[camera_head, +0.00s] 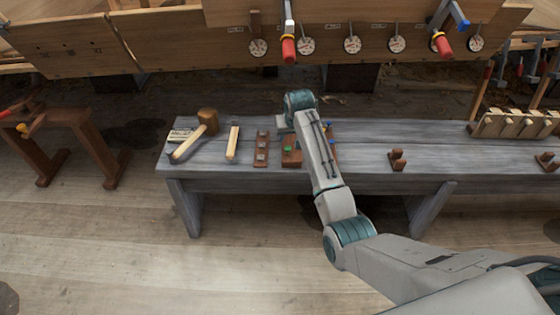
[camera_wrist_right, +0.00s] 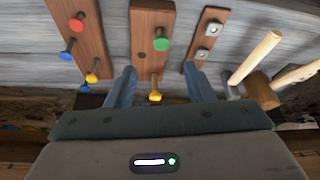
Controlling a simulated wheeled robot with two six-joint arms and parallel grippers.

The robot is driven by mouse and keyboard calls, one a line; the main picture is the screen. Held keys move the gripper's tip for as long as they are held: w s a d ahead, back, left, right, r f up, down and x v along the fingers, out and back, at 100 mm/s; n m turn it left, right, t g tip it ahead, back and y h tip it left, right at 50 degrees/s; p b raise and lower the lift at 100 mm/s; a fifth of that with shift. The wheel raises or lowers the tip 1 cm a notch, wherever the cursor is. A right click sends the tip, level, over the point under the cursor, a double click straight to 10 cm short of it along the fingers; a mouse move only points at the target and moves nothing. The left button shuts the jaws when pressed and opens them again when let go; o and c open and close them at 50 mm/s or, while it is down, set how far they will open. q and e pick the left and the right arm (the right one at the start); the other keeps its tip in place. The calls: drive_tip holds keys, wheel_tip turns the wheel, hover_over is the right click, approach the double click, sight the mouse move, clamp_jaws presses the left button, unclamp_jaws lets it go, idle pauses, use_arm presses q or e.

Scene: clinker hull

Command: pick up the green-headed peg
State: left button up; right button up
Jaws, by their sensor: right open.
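The green-headed peg (camera_wrist_right: 160,43) stands in a brown wooden block (camera_wrist_right: 150,20) in the right wrist view. In the head view the green head (camera_head: 287,149) shows just left of my right arm, on the bench. My right gripper (camera_wrist_right: 160,80) is open and empty, its two fingers apart on either side of the block's near part in the wrist view. The green head lies beyond the fingertips, roughly midway between them. In the head view my right arm hides part of the blocks. My left gripper is not in view.
The same block holds a yellow-headed peg (camera_wrist_right: 155,96). A neighbouring block holds red, blue and yellow pegs (camera_wrist_right: 76,22). A strip with metal plates (camera_wrist_right: 201,52), a chisel-like wooden bar (camera_head: 233,142) and a mallet (camera_head: 207,121) lie nearby on the grey bench (camera_head: 365,150).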

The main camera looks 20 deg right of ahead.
hover_over(288, 147)
drive_tip(key=s, duration=0.2)
wheel_tip(288, 147, down, 4)
drive_tip(key=shift+s+f+b, duration=0.1)
drive_tip(key=shift+f+b, duration=0.1)
drive_tip(key=shift+b, duration=0.15)
drive_tip(key=shift+a+b+x, duration=0.2)
drive_tip(key=shift+b+x, duration=0.55)
drive_tip(key=shift+x, duration=2.25)
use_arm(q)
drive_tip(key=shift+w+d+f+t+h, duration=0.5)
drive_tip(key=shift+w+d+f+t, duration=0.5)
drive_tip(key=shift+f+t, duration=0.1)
use_arm(e)
drive_tip(key=c, duration=1)
